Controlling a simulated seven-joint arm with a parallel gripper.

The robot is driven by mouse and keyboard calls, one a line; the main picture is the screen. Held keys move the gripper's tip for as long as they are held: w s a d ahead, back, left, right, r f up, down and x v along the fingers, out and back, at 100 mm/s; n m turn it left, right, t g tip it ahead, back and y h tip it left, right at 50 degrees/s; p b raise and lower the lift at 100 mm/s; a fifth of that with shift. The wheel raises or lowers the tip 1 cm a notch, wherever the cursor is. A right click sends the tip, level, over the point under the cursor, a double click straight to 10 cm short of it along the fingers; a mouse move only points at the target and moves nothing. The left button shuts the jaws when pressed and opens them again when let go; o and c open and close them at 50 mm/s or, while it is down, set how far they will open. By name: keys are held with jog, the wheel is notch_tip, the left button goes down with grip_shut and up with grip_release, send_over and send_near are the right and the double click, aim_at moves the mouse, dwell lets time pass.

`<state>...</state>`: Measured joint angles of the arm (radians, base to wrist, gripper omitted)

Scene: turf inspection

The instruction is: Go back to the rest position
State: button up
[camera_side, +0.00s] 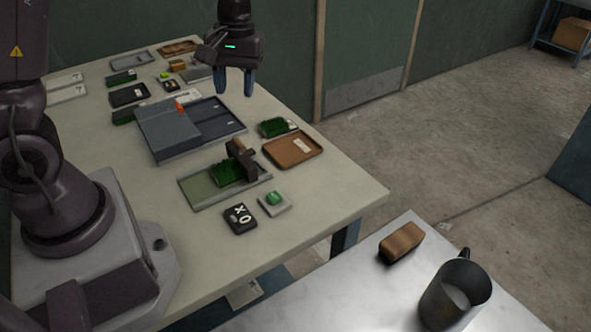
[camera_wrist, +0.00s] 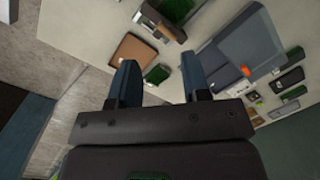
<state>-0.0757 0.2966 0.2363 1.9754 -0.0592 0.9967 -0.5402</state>
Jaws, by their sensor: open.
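My gripper (camera_side: 234,82) hangs above the far right part of the table, its two blue fingers apart with nothing between them. In the wrist view my gripper (camera_wrist: 160,84) also shows its fingers spread, with the tabletop well below. Under and in front of it on the table are a grey-blue case (camera_side: 165,130) with an orange piece (camera_side: 180,106) on it, a turf piece with a white label (camera_side: 277,127) and a brown tray (camera_side: 297,151). A green turf block (camera_side: 228,173) sits on a green and grey tray (camera_side: 205,189), beside a brown and dark upright tool (camera_side: 243,160).
A green button on a pale base (camera_side: 273,199) and a dark box with white marks (camera_side: 240,218) are near the front table edge. Several small trays and turf pieces fill the far left. A second table holds a brown block (camera_side: 401,242) and a metal mug (camera_side: 455,295).

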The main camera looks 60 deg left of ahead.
jog(key=s+d+r+m+t, duration=0.7)
jog(key=s+d+r+m, duration=0.2)
jog(key=s+r, duration=0.3)
jog(key=shift+s+d+m, duration=0.35)
jog(key=shift+s+m, duration=0.15)
jog(key=shift+r, duration=0.1)
dwell(0.5)
jog(key=n+g, duration=0.8)
jog(key=n, duration=1)
send_near(239, 141)
jog(key=x, duration=0.9)
